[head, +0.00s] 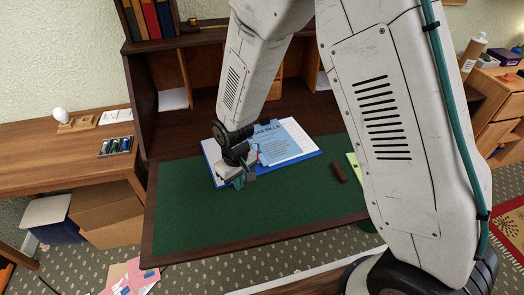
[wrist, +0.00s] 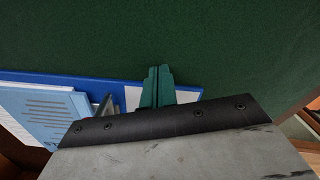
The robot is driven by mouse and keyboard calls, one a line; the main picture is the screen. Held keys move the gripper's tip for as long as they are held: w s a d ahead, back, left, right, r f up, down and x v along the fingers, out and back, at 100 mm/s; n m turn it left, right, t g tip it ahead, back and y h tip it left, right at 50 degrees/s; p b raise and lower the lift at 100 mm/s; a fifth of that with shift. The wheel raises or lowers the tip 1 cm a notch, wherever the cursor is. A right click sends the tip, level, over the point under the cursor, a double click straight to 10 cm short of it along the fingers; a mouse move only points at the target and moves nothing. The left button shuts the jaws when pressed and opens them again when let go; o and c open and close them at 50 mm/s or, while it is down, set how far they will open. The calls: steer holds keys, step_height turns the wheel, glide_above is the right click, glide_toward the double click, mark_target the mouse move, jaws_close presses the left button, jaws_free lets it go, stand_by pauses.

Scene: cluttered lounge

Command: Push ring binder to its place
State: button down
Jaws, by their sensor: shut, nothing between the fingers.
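The blue ring binder (head: 213,172) lies flat on the green desk top, with white sheets and a light-blue printed booklet (head: 280,142) on it. My gripper (head: 240,183) points down at the binder's near left part, shut and empty. In the wrist view, the shut green fingertips (wrist: 157,73) overlap the binder's blue edge (wrist: 60,78). I cannot tell whether they touch it. A metal part shows beside the booklet (wrist: 35,110). My arm and wrist hide part of the binder.
The green desk top (head: 210,225) is clear in front of the binder. A dark red-brown block (head: 337,173) and a yellow-green paper (head: 356,168) lie to the right. The hutch with upright books (head: 150,18) stands behind. A side table (head: 50,165) is at left.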

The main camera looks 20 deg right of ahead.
steer(key=shift+s+r, duration=0.1)
steer(key=shift+s, duration=0.25)
step_height(320, 180, up, 7)
stand_by(0.7)
